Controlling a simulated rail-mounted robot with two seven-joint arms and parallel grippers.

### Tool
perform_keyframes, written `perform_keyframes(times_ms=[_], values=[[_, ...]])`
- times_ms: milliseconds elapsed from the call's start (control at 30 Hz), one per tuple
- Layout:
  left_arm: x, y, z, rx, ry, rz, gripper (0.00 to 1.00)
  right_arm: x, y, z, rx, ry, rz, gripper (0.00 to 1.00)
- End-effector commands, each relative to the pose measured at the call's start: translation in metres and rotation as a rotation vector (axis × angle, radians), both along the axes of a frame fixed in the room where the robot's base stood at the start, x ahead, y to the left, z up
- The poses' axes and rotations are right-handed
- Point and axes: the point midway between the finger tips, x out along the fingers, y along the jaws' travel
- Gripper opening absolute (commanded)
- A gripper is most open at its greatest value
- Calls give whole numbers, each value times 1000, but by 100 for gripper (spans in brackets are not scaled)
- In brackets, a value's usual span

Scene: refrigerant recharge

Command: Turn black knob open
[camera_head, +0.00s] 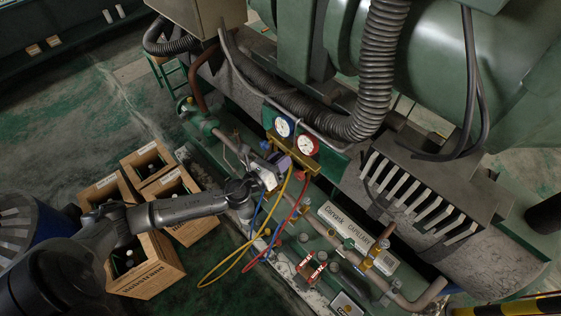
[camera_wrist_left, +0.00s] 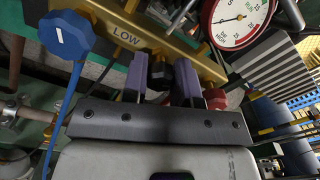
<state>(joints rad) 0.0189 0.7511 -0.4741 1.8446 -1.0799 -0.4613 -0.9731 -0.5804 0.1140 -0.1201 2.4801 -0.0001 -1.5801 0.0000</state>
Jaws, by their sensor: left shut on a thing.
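The black knob (camera_wrist_left: 160,74) sits on the front of the brass manifold (camera_wrist_left: 127,34), below and right of the word LOW in the left wrist view. My left gripper (camera_wrist_left: 160,80) has its two purple fingers on either side of the knob and is shut on it. In the head view the left gripper (camera_head: 281,163) reaches the manifold (camera_head: 296,158) from the left, just under the gauges. There the black knob is too small and covered to make out. My right gripper is not in view.
A blue knob (camera_wrist_left: 66,34) and a red knob (camera_wrist_left: 215,98) flank the fingers. Yellow (camera_head: 236,260), red and blue hoses hang below. Wooden crates (camera_head: 150,268) with bottles stand on the floor at left.

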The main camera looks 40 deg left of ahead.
Motion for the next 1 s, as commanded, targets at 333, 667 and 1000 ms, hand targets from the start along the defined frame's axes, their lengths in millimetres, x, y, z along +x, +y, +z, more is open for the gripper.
perform_keyframes(times_ms=[333,667,1000], values=[[0,0,-1,-332,25,2,3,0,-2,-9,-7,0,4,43],[0,0,1,-645,50,1,3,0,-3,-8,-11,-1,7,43],[0,0,2,-962,74,1,3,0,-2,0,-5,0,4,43]])
